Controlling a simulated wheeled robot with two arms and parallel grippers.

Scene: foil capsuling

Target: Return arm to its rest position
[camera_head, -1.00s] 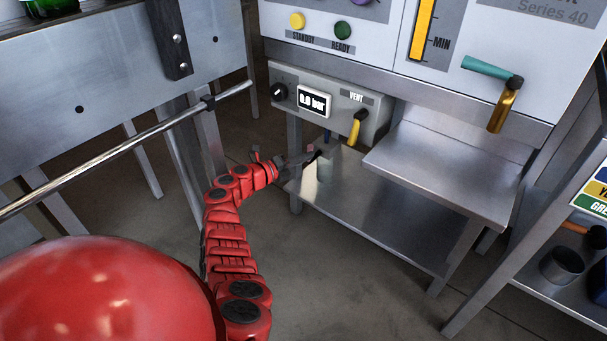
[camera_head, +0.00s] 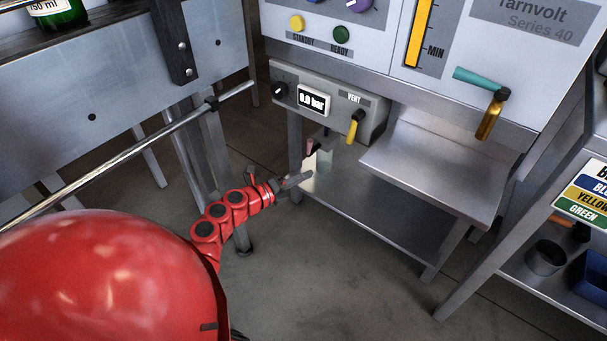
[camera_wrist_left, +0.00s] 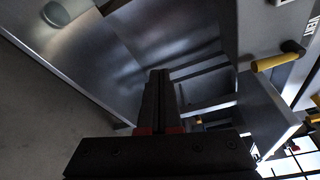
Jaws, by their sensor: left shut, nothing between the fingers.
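My left arm (camera_head: 225,215) is red and comes in from the lower left in the head view. Its dark gripper (camera_head: 306,177) is shut and empty, in front of the left side of the low metal shelf (camera_head: 375,220). In the left wrist view the two black fingers (camera_wrist_left: 158,95) lie together with nothing between them. My right gripper is not in view.
The grey vent panel (camera_head: 375,103), with a yellow handle (camera_head: 351,132), hangs above the shelf. A pale cylinder (camera_head: 323,163) stands close beyond the gripper. A metal rail (camera_head: 120,155) runs at left. Floor (camera_head: 330,290) is clear below.

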